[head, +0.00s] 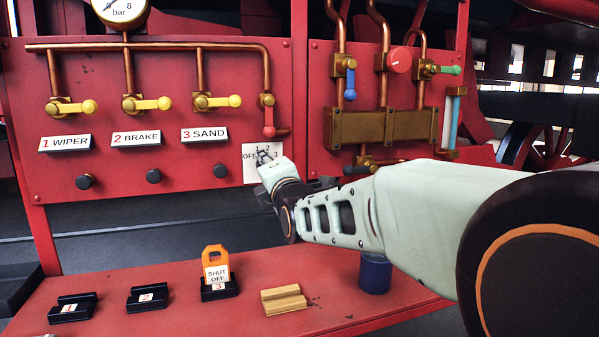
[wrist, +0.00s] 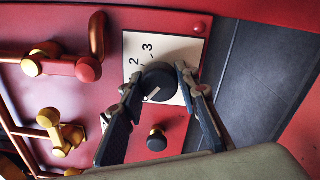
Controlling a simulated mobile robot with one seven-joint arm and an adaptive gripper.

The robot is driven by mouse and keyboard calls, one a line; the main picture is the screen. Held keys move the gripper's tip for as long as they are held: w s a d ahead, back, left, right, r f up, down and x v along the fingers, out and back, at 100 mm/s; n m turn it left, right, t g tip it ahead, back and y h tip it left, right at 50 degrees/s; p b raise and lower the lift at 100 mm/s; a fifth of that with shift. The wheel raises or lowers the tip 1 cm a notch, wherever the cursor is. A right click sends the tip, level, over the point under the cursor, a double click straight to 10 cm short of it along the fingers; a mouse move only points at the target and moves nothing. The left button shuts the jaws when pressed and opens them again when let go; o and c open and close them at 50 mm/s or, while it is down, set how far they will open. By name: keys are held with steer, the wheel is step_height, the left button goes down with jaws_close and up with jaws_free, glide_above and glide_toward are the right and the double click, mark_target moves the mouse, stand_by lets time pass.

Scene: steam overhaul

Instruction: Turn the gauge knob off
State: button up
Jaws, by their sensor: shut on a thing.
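The gauge knob (wrist: 158,78) is a round black dial on a white label plate (wrist: 190,49). My gripper (wrist: 155,80) is shut on it, one finger on each side. The knob's white pointer line points to the lower left in the wrist view, away from the visible 2 and 3. The mark it points toward is hidden by the left finger. In the head view, the plate (head: 249,165) shows OFF at left and numbers around the top and right. My gripper (head: 265,157) covers the knob there.
Small black knobs (head: 153,176) sit below the WIPER, BRAKE and SAND signs. A red-handled valve (head: 269,131) is just above the plate. Copper pipes and a brass block (head: 390,127) are to the right. The shelf below holds an orange SHUT OFF tag (head: 215,259) and a blue cup (head: 375,273).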

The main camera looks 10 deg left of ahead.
steer(key=shift+n, duration=0.6)
steer(key=shift+r, duration=0.1)
steer(key=o, duration=1.2)
steer(key=shift+c, duration=0.2)
